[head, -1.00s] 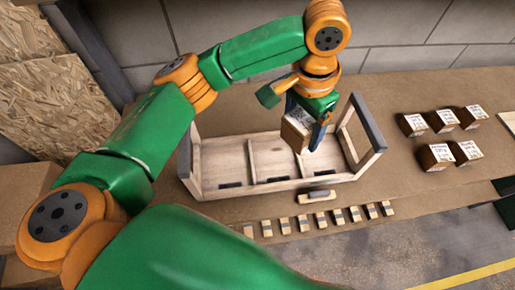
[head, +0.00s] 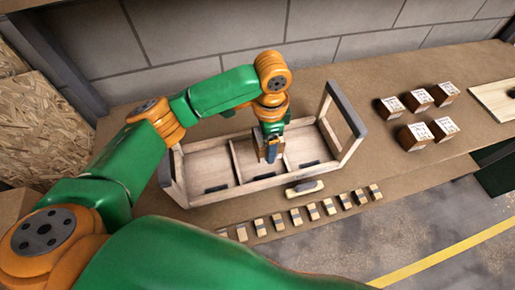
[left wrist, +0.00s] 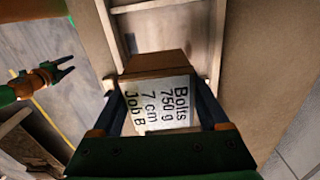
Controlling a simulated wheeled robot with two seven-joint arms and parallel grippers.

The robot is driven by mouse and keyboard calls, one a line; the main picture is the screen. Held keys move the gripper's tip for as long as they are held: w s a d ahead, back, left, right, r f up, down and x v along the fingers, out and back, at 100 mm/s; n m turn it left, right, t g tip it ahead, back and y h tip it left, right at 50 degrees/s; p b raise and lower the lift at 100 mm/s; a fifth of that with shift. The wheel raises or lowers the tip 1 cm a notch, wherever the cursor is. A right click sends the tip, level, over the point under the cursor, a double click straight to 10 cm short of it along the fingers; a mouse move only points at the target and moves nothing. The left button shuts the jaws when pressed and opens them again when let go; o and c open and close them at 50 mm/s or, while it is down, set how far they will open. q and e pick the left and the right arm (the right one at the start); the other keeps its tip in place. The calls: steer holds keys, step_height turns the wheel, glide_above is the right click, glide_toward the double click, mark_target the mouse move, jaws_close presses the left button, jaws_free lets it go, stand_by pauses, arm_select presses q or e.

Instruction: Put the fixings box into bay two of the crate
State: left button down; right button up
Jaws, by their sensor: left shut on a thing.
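My left gripper (head: 270,154) points down over the middle bay of the open wooden crate (head: 210,196). In the left wrist view the gripper (left wrist: 160,112) is shut on the fixings box (left wrist: 158,66), a brown box with a white label reading Bolts, 750 g, 7 cm, Job B. In the head view the box is mostly hidden behind the gripper, and I cannot tell whether its base touches the crate floor. Two dividers split the crate into three bays. My right gripper (left wrist: 62,70) shows open and empty at the upper left of the left wrist view.
Several labelled boxes (head: 418,98) stand on the bench (head: 340,88) to the right. A small wooden piece with a dark top (head: 304,188) lies before the crate, with a row of small blocks (head: 294,216) near the bench edge. A pale board (head: 492,98) lies at far right.

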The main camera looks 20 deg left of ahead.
mark_target(259, 132)
arm_select(q)
steer(key=shift+a+f, duration=0.7)
steer(key=shift+f, duration=0.25)
steer(key=f, duration=0.3)
steer(key=shift+a+f+p, duration=0.35)
steer(key=shift+a, duration=0.05)
steer(key=shift+w+f, duration=0.1)
steer(key=shift+f, duration=0.05)
steer(key=shift+f, duration=0.1)
jaws_free()
step_height(259, 132, up, 12)
steer(key=shift+d+r+b, duration=0.1)
steer(key=shift+r+b, duration=0.05)
steer(key=shift+b, duration=0.15)
